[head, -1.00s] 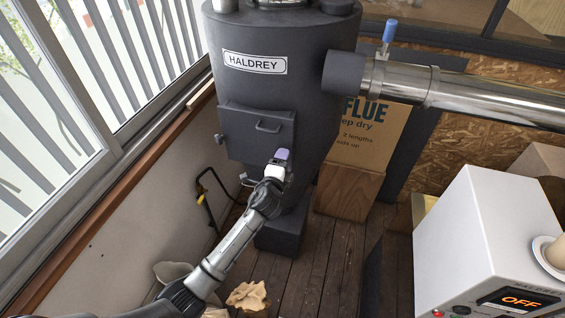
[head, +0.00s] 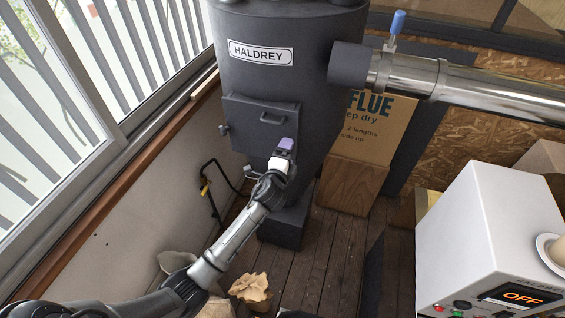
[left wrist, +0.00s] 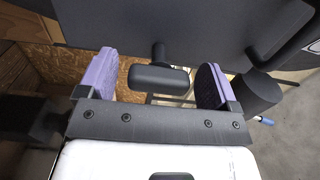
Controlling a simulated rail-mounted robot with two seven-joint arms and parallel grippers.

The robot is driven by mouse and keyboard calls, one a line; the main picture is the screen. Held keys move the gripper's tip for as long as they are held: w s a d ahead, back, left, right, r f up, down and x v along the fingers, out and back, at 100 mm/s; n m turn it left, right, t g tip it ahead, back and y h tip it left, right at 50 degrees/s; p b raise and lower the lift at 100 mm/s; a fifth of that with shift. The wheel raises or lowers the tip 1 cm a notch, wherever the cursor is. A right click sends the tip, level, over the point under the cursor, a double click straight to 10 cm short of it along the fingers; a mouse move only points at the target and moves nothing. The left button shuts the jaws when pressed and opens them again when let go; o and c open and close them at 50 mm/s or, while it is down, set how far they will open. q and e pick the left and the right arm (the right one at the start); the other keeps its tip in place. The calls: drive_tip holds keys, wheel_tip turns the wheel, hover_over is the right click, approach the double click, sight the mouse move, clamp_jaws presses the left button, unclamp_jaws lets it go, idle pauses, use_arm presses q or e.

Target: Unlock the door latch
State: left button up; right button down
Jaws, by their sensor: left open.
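The door (head: 245,122) is a dark panel on the front of the dark HALDREY drum and looks closed. It has a bar handle (head: 271,118). My left gripper (head: 286,143) has purple fingers and is at the door's lower right. In the left wrist view a dark T-shaped latch handle (left wrist: 160,80) sits between its two open fingers (left wrist: 160,82). I see gaps between it and both fingers. The bar handle also shows there at upper right (left wrist: 283,35). In the head view my gripper hides the latch. My right gripper is not in view.
A shiny flue pipe (head: 500,93) with a blue-handled valve (head: 396,24) leaves the drum to the right. A white machine reading OFF (head: 480,240) stands at lower right. A slatted window wall (head: 60,120) is at left.

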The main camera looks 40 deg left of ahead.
use_arm(q)
drive_tip(key=b+v, duration=0.1)
drive_tip(key=v, duration=1.2)
drive_tip(key=shift+s, duration=0.25)
drive_tip(key=shift+d, duration=0.1)
drive_tip(key=s+d+f+n+g+h, duration=0.2)
drive_tip(key=s+d+f+n+g, duration=0.25)
drive_tip(key=s, duration=0.55)
drive_tip(key=s+d+f+n+g+h, duration=0.3)
drive_tip(key=s+d+f+g, duration=0.15)
drive_tip(key=s, duration=0.45)
drive_tip(key=s+d+f+n+g+h, duration=0.25)
drive_tip(key=s+f+n+g, duration=0.2)
drive_tip(key=s, duration=0.55)
wheel_tip(320, 180, up, 13)
drive_tip(key=p, duration=1.3)
drive_tip(key=shift+w+d+r+m+p, duration=0.2)
drive_tip(key=shift+w+d+m+p, duration=0.15)
drive_tip(key=shift+w+m+p, duration=0.05)
